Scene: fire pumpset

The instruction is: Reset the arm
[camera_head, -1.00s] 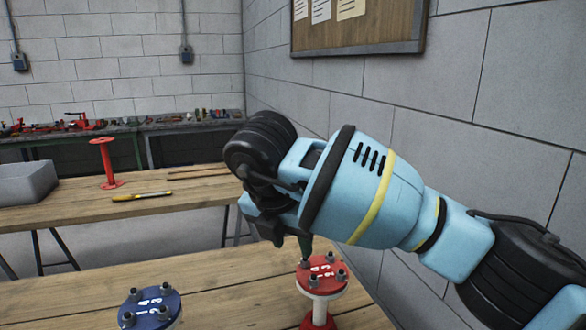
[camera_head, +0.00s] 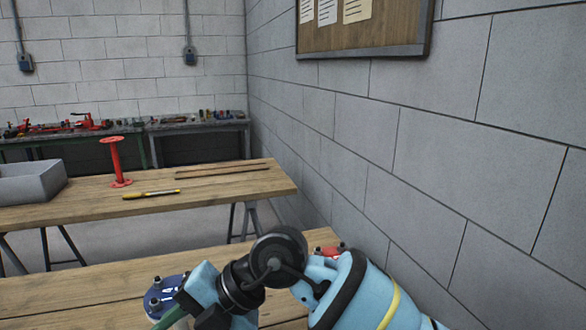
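My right arm (camera_head: 355,295) comes in from the lower right, light blue with a yellow band and black joints. Its bent wrist (camera_head: 240,285) hangs low over the front bench, near the bottom edge. A green part shows at the wrist's lower left end, but no fingers show. A blue flange (camera_head: 158,300) with bolts stands on the bench, partly hidden behind the wrist. A red flange (camera_head: 330,249) is mostly hidden behind the arm. I cannot tell whether the arm touches either flange. My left arm and gripper are out of view.
The front wooden bench (camera_head: 75,290) is clear at its left. A second bench (camera_head: 225,190) holds a red spool stand (camera_head: 115,160), a yellow-handled tool (camera_head: 150,194) and a grey bin (camera_head: 30,182). A block wall (camera_head: 480,160) closes the right side.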

